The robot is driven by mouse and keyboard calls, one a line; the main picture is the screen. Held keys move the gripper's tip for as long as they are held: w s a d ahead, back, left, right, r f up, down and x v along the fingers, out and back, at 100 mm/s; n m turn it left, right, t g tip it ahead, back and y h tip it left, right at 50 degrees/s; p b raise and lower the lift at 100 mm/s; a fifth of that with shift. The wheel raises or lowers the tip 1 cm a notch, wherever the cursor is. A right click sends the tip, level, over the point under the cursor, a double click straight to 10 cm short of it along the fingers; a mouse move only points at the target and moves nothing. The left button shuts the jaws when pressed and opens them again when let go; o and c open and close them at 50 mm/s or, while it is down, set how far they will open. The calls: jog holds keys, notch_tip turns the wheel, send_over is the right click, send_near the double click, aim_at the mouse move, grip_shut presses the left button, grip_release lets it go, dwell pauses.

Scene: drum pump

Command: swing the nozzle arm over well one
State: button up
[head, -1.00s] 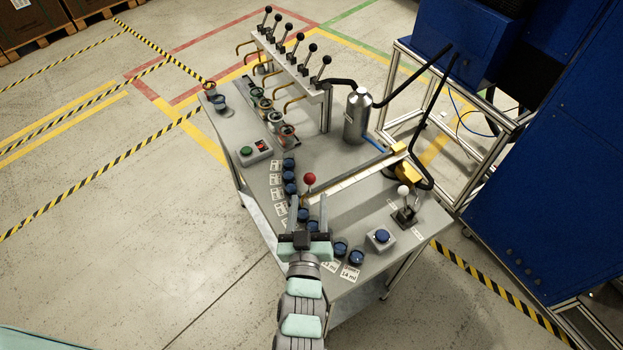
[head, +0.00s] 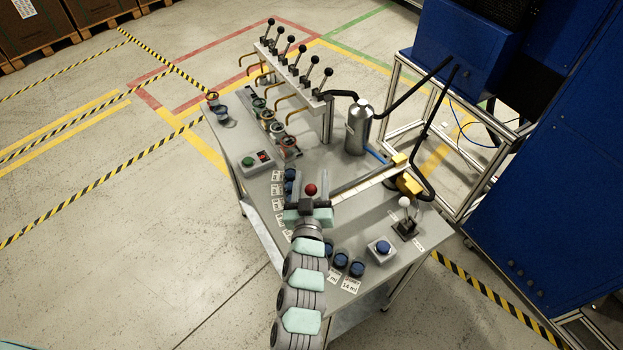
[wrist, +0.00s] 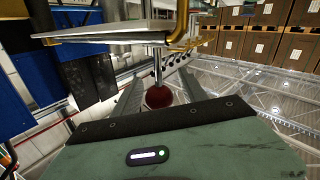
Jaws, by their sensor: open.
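The nozzle arm (head: 357,186) is a long pale beam reaching left from a yellow pivot (head: 409,184) over the table. A red ball knob (head: 311,189) stands at its free end. My gripper (head: 313,193) is open at this knob. In the wrist view, the red knob (wrist: 159,96) sits between the two open fingers (wrist: 160,92), with a gap visible on each side. Blue round wells (head: 340,260) with white labels follow a curve along the table's near side. My gripper hides some of them, and I cannot tell which is well one.
A white-knobbed lever (head: 405,203) and a blue button box (head: 380,249) stand at the right. A metal bottle (head: 358,128) and a rack of black-knobbed levers (head: 296,75) stand behind. A green-and-red button box (head: 256,160) is at the left. Black hoses rise near the pivot.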

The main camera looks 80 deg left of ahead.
jog(key=shift+c, duration=0.5)
grip_shut()
jog(key=shift+r, duration=0.1)
dwell(0.8)
